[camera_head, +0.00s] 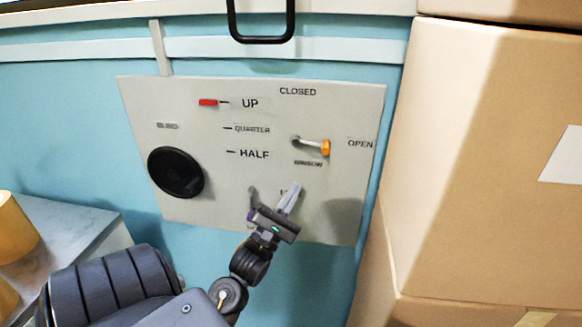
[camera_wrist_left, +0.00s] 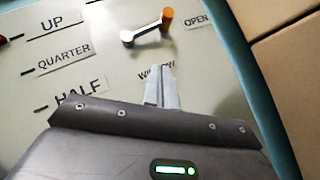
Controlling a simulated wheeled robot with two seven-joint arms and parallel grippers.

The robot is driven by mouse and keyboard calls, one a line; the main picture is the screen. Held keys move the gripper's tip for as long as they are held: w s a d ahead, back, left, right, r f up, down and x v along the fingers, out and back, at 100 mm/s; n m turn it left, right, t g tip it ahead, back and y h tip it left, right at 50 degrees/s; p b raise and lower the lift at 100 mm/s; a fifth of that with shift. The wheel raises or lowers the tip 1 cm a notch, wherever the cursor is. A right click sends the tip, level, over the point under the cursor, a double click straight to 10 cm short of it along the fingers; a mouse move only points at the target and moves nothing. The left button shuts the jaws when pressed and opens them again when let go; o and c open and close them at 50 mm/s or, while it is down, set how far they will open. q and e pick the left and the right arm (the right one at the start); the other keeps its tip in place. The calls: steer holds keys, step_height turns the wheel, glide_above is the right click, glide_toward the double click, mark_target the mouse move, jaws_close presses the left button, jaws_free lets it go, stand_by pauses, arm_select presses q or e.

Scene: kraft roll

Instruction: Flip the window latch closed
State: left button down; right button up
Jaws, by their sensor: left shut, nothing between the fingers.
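The window latch (camera_head: 313,144) is a small metal lever with an orange tip on the pale panel (camera_head: 215,135). Its tip points right toward the OPEN label, and the CLOSED label is above it. My left gripper (camera_head: 293,189) is shut and empty, below the latch and apart from it. In the left wrist view the latch (camera_wrist_left: 148,28) lies beyond the shut fingertips (camera_wrist_left: 163,72), with its orange end to the upper right. My fingers partly cover the panel's lower lettering. My right gripper is not in view.
A black round knob (camera_head: 176,172) is on the panel's left, and a red marker (camera_head: 208,102) sits at UP. A black handle (camera_head: 262,38) juts out above the panel. Stacked cardboard boxes (camera_head: 480,160) stand close on the right. Brown rolls (camera_head: 14,230) are at the left edge.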

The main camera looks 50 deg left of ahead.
mark_target(310, 145)
arm_select(q)
steer(key=w+r+p, duration=0.1)
steer(key=w+r, duration=0.1)
steer(key=w+r+p, duration=0.3)
steer(key=w+r, duration=0.1)
steer(key=shift+d+r, duration=0.25)
steer(key=shift+w+d+r+p, duration=0.2)
steer(key=shift+d+r+p, duration=0.1)
steer(key=shift+r+p, duration=0.05)
steer(key=shift+w+f, duration=0.1)
